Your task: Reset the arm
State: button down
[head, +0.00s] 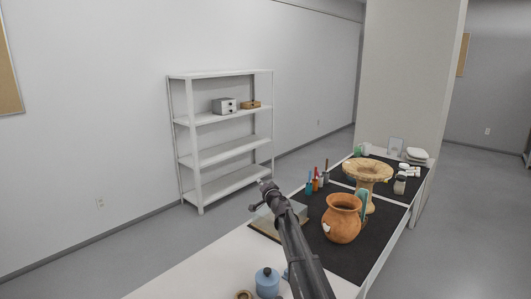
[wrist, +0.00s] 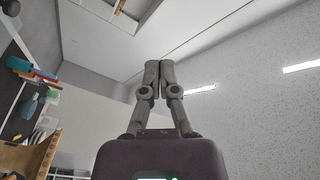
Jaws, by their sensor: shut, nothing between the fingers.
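My gripper (wrist: 154,66) is shut and empty in the wrist view, its two fingers touching at the tips. Behind the fingers are the ceiling and a speckled wall. In the head view my arm reaches up from the bottom edge over the table; the fingers are too small to make out there. An orange clay pot (head: 342,220) with a pale patch stands upright on a black mat (head: 352,262), right of my arm. A pale brown footed bowl (head: 367,173) stands behind it.
A clear box (head: 296,209) is partly hidden behind my arm. A blue lidded jar (head: 267,283) stands at the table's front. Several bottles (head: 314,180) stand by the mat's left edge. A white shelf (head: 216,154) stands by the wall.

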jog(key=s+d+f+n+g+p, duration=0.15)
jog(key=s+f+n+g, duration=0.3)
jog(key=s, duration=0.85)
jog(key=s+d+f+n+g+p, duration=0.1)
jog(key=s+d+f+n+g, duration=0.3)
jog(key=s, duration=0.9)
jog(key=s+d+f+m+g+h, duration=0.1)
jog(key=s+d, duration=0.3)
jog(key=s, duration=0.4)
jog(key=s+d+f+m+g+h+p, duration=0.1)
jog(key=s+d+f+g+h, duration=0.2)
jog(key=s, duration=0.5)
jog(key=s+d+f+m+g+h, duration=0.1)
jog(key=s+d+f+g+h, duration=0.1)
jog(key=s+d, duration=0.4)
jog(key=shift+s+d+f+g+h, duration=0.4)
jog(key=shift+s+g+h, duration=0.4)
jog(key=shift+s+g, duration=0.35)
jog(key=shift+w, duration=0.15)
